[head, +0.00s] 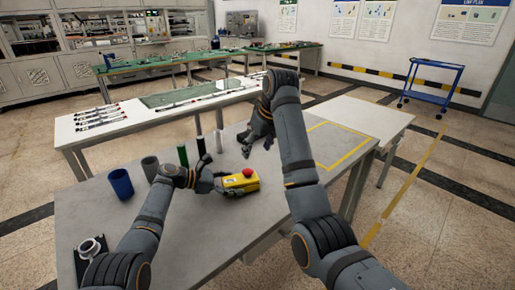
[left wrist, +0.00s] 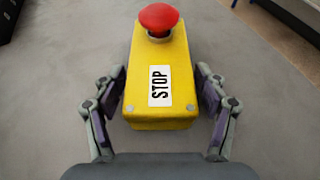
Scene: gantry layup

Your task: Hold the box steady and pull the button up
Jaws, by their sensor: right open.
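The yellow box (head: 241,184) lies on the grey table, with a red mushroom button (head: 247,172) on its top. In the left wrist view the box (left wrist: 160,105) shows a white STOP label, and the red button (left wrist: 159,18) is at its far end. My left gripper (head: 215,182) is at the left end of the box. In the left wrist view its fingers (left wrist: 161,80) stand on both sides of the box, very close to it; whether they press on it I cannot tell. My right gripper (head: 256,139) is open and empty, above the table beyond the box and apart from it.
A blue cup (head: 120,183), a grey cup (head: 150,168) and several upright cylinders (head: 183,156) stand left of and behind the box. A metal part on a black base (head: 91,248) is at the near left. A yellow-outlined area (head: 340,145) at the right is clear.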

